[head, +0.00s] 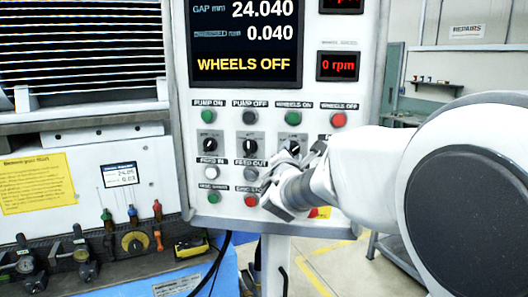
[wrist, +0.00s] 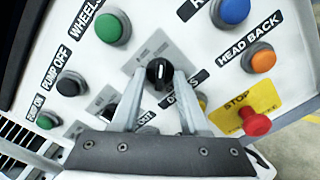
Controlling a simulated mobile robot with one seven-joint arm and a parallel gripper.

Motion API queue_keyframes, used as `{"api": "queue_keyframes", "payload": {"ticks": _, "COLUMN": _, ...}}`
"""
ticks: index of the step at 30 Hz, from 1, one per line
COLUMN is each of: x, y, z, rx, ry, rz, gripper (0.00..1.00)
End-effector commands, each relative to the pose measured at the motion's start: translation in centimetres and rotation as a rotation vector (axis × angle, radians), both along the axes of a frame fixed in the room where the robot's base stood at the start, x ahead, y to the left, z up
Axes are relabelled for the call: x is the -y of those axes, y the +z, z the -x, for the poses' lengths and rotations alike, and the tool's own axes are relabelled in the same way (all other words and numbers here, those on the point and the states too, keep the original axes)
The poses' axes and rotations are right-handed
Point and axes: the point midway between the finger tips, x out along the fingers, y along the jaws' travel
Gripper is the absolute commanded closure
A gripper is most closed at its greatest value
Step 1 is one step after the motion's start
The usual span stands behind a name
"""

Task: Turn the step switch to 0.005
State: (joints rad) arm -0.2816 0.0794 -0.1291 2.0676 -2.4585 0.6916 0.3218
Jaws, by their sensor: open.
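A black rotary knob (wrist: 159,74) on a grey plate sits between the tips of my gripper (wrist: 161,80) in the wrist view. One finger is on each side of it; I cannot tell whether they touch it. A white mark shows on the knob. In the head view this appears to be the third knob (head: 293,147) in the rotary row, partly covered by my gripper (head: 300,165). My gripper is open. The knob's plate markings are too small to read, so I cannot confirm its setting or that it is the step switch.
Two more rotary knobs (head: 210,145) (head: 249,145) stand to the left. The wheels-on button (wrist: 113,28), orange head-back button (wrist: 263,61) and red stop button (wrist: 255,123) stand near my fingers. The screen (head: 245,40) reads gap 24.040, 0.040 and WHEELS OFF.

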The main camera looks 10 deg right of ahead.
Motion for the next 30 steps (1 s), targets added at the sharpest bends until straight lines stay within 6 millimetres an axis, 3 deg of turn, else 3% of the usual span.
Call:
{"api": "queue_keyframes", "payload": {"ticks": 5, "x": 0.01, "y": 0.0, "z": 0.01, "rx": 0.0, "ry": 0.0, "rz": 0.0, "gripper": 0.6}}
{"api": "queue_keyframes", "payload": {"ticks": 12, "x": -0.01, "y": 0.0, "z": 0.03, "rx": 0.0, "ry": 0.0, "rz": 0.0, "gripper": 1.0}}
{"api": "queue_keyframes", "payload": {"ticks": 30, "x": 0.01, "y": -0.21, "z": 0.04, "rx": -0.018, "ry": 0.0, "rz": 0.072, "gripper": 1.0}}
